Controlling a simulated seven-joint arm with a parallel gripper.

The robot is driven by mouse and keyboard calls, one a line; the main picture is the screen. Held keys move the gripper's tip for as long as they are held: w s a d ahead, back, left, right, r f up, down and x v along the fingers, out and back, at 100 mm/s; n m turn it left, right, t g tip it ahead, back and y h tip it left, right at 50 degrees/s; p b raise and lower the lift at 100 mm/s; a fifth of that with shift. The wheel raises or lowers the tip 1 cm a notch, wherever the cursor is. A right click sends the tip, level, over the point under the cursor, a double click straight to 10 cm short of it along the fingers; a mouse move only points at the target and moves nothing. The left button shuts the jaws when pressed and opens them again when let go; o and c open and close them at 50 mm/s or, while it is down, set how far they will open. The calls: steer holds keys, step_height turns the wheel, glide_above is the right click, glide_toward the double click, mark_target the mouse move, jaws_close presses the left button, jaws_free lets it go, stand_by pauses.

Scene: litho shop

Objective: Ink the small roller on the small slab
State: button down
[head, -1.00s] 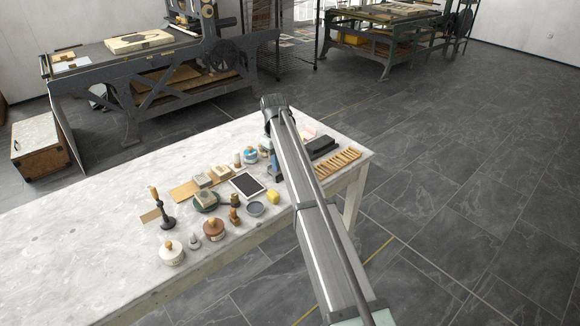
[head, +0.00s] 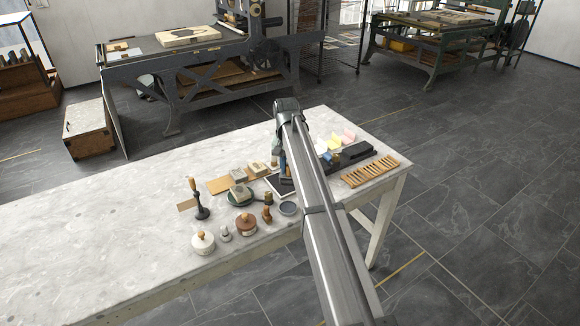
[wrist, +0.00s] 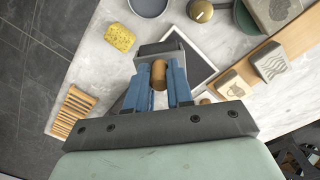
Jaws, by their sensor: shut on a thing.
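The small slab, a dark plate with a pale border, lies on the table; the wrist view shows it (wrist: 199,66) beyond and right of my fingers. In the head view the slab (head: 275,187) is partly behind my arm. My gripper (wrist: 160,78) has blue fingers shut on the wooden handle of the small roller. The roller's grey and black head (wrist: 156,49) is just beyond the fingertips and overlaps the slab's left part in the wrist view. I cannot tell whether it touches the slab. In the head view my gripper (head: 283,165) is mostly hidden.
A yellow sponge (wrist: 118,38) and a slatted wooden rack (wrist: 72,112) are left in the wrist view. The table's left part is clear.

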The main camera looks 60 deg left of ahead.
steer(key=m, duration=1.4)
steer(key=shift+s, duration=0.1)
steer(key=m, duration=0.7)
steer(key=shift+a+y, duration=0.15)
steer(key=shift+y, duration=0.15)
steer(key=m, duration=0.7)
steer(key=shift+f, duration=0.2)
steer(key=shift+a+f, duration=0.1)
steer(key=shift+f, duration=0.8)
steer(key=shift+a+f, duration=0.15)
steer(key=shift+a, duration=1.55)
steer(key=shift+a+f, duration=0.2)
steer(key=shift+a, duration=1.45)
steer(key=shift+a+f, duration=0.15)
steer(key=shift+a, duration=1.55)
